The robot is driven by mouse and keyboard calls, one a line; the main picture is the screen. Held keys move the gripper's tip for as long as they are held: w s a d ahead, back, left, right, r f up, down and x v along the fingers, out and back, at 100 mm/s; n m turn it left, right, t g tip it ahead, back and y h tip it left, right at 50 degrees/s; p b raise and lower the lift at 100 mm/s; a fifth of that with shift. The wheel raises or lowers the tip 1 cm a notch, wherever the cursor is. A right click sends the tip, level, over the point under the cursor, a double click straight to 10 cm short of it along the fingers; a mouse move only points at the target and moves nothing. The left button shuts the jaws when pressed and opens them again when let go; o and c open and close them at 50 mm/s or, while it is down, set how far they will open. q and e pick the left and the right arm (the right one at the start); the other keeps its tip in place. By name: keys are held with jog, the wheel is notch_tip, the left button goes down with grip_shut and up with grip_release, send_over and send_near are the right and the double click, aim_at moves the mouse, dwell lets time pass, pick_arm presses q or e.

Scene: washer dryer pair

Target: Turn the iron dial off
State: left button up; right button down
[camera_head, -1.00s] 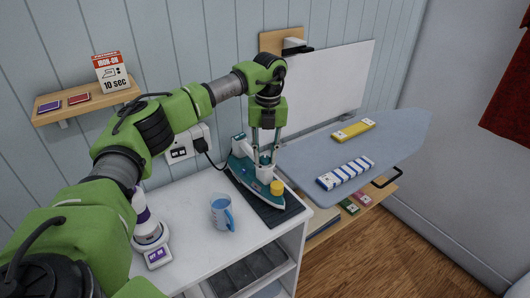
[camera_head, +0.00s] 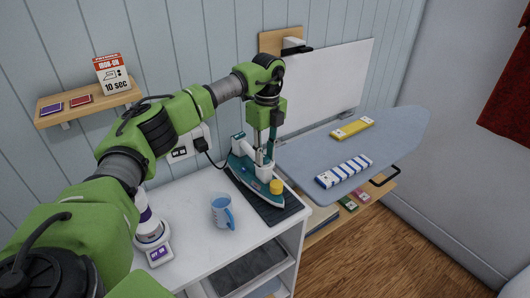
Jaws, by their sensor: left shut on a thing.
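The teal and white iron (camera_head: 243,168) lies flat on a dark ribbed mat (camera_head: 290,211) on the white cabinet top, its tip toward the front right. A yellow round cap (camera_head: 276,187) sits near its tip. My left gripper (camera_head: 264,160) points down over the middle of the iron. Its fingers are close together, shut on the iron's dial, which they mostly hide. Which way the dial points cannot be seen. My right gripper is not in view.
A blue mug (camera_head: 222,212) stands on the cabinet (camera_head: 190,226), left of the iron. A purple and white device (camera_head: 150,232) stands farther left.

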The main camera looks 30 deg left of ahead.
aim_at(266, 157)
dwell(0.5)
pick_arm(q)
jog(key=o, duration=1.1)
jog(key=shift+o, duration=0.2)
jog(key=shift+r, duration=0.1)
notch_tip(266, 157, up, 12)
jog(key=shift+w, duration=0.2)
